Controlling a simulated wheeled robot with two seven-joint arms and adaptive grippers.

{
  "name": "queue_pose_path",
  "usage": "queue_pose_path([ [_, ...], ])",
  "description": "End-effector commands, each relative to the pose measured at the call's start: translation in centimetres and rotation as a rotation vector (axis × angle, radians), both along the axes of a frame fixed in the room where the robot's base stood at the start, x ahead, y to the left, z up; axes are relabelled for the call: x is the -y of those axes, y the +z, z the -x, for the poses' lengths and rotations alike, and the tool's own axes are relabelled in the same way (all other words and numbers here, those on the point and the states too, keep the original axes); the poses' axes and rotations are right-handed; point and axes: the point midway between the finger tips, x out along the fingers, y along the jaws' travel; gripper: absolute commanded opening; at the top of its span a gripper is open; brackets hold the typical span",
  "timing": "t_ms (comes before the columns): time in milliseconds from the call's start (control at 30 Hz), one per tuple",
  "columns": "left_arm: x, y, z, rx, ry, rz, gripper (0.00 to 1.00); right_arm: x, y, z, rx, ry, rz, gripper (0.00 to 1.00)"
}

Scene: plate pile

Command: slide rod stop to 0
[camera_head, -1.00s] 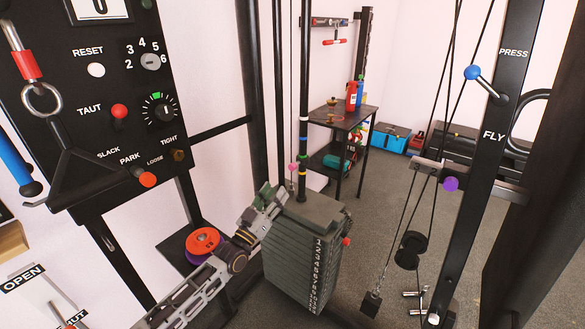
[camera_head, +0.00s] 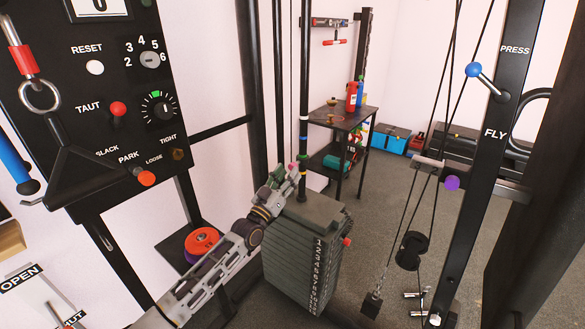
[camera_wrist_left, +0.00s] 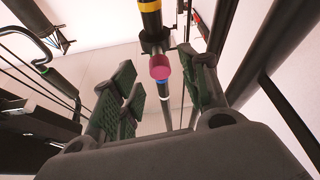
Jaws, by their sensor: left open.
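A thin dark upright rod (camera_head: 303,90) with coloured bands stands behind the weight stack (camera_head: 305,255). It also shows in the left wrist view (camera_wrist_left: 151,22), with yellow, blue and white bands. The rod stop, a black collar (camera_wrist_left: 154,41) with a pink knob (camera_wrist_left: 160,67), sits on the rod. The pink knob is small in the head view (camera_head: 291,167). My left gripper (camera_head: 291,178) is open close to the knob. In the left wrist view my fingers (camera_wrist_left: 164,88) lie either side of the knob; contact cannot be told. No 0 mark is readable on the rod.
A black control panel (camera_head: 75,140) hangs at the left, with an orange disc (camera_head: 202,241) below. Frame posts and cables stand near the rod. A small table (camera_head: 345,118) is behind. A PRESS/FLY post (camera_head: 490,150) stands right.

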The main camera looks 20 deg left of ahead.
Motion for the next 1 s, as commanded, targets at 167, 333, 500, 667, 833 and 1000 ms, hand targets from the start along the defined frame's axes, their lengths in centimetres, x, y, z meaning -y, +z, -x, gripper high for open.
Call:
queue_pose_path([
  [167, 0.4, 0.6, -1.3, 0.002, 0.000, 0.001, 0.44, -0.1, 0.6, -0.2, 0.000, 0.001, -0.002, 0.00],
  [333, 0.7, 1.0, -2.4, 0.001, 0.001, -0.001, 0.44, -0.2, 1.2, -0.2, -0.002, 0.002, -0.004, 0.00],
  [500, 0.9, 1.3, -3.2, -0.001, 0.000, -0.001, 0.44, -0.3, 1.6, -0.1, -0.003, 0.002, -0.005, 0.00],
  [667, 1.0, 1.5, -3.5, 0.000, 0.000, -0.001, 0.44, -0.3, 1.9, 0.1, -0.004, 0.002, -0.007, 0.00],
  [833, 1.0, 1.5, -3.5, 0.000, 0.000, -0.001, 0.44, -0.3, 1.7, 0.5, -0.012, 0.003, -0.006, 0.00],
  [1000, 1.0, 1.5, -3.5, 0.000, 0.000, -0.001, 0.38, -0.3, 1.5, 0.6, -0.016, 0.003, -0.006, 0.00],
])
